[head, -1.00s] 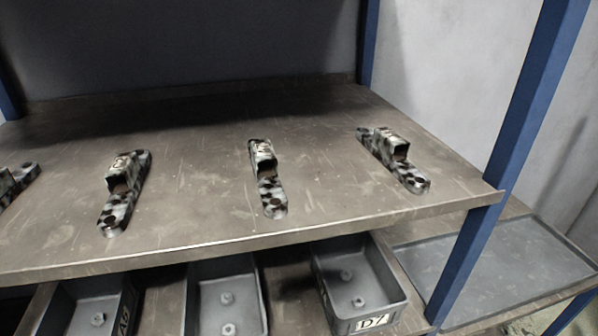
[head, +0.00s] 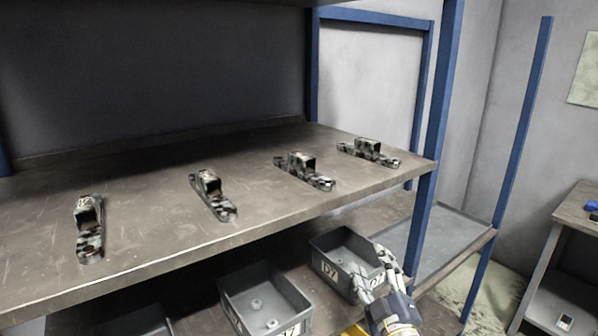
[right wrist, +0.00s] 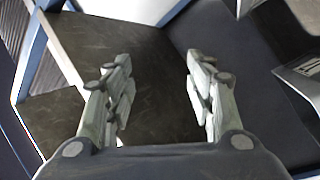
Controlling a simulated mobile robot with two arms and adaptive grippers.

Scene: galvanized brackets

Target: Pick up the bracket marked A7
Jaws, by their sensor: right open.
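Several mottled grey brackets stand in a row on the upper metal shelf in the head view: one at the left (head: 89,228), one left of the middle (head: 212,195), one right of the middle (head: 304,170), and one at the far right (head: 368,152). Pale labels show on some of them, but I cannot read A7 on any. My right gripper (head: 378,275) is low at the right, in front of a grey bin and below the shelf edge, apart from all the brackets. It is open and empty in the right wrist view (right wrist: 158,85). My left gripper is out of view.
Labelled grey bins, one in the middle (head: 296,318) and one at the right (head: 318,240), sit on the lower level. A blue post (head: 436,120) stands at the shelf's right corner. A grey tray (head: 470,232) lies beyond it. Bare shelf surface lies between the brackets.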

